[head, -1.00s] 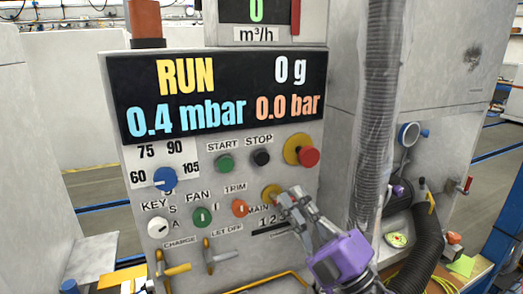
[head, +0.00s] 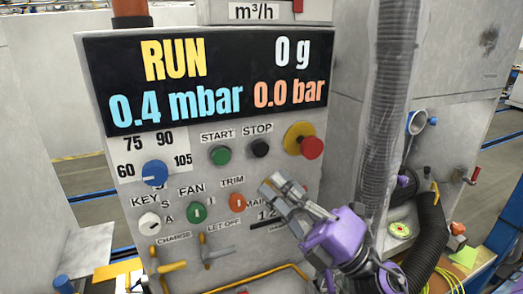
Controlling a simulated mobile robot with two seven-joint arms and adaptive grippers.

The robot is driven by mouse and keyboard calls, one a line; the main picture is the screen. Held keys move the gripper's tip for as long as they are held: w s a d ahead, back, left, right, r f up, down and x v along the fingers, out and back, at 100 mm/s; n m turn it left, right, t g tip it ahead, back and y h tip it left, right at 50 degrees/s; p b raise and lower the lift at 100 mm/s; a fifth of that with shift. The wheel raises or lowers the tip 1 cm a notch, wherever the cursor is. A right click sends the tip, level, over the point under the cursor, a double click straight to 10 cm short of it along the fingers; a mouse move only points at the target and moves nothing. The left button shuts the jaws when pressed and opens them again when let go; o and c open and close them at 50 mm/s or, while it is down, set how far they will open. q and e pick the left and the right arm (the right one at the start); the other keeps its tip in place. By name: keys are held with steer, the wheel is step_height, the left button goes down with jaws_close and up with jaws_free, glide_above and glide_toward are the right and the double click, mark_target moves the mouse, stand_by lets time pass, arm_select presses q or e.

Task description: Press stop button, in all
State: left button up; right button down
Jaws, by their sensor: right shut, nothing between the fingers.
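The black stop button (head: 260,148) sits on the grey control panel under the label STOP, between the green start button (head: 220,155) and the red mushroom button (head: 311,147) on its yellow base. The display (head: 205,80) reads RUN, 0 g, 0.4 mbar and 0.0 bar. My right gripper (head: 272,187) is shut and empty, with its fingertips below the stop button and right of the orange trim button (head: 238,202). It covers part of the MAIN label and the knob there. I cannot tell if it touches the panel. My left gripper is not in view.
A blue dial (head: 155,172), a white key switch (head: 149,223) and a green fan switch (head: 197,212) are on the panel's left. Yellow and grey levers (head: 170,266) stick out below. A ribbed grey hose (head: 388,100) hangs close to my right arm.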

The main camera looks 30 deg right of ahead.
mark_target(260, 149)
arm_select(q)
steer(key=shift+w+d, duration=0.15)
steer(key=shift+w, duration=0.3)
arm_select(e)
steer(key=w, duration=0.8)
steer(key=shift+d, duration=0.2)
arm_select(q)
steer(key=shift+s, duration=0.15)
arm_select(e)
steer(key=shift+s, duration=0.1)
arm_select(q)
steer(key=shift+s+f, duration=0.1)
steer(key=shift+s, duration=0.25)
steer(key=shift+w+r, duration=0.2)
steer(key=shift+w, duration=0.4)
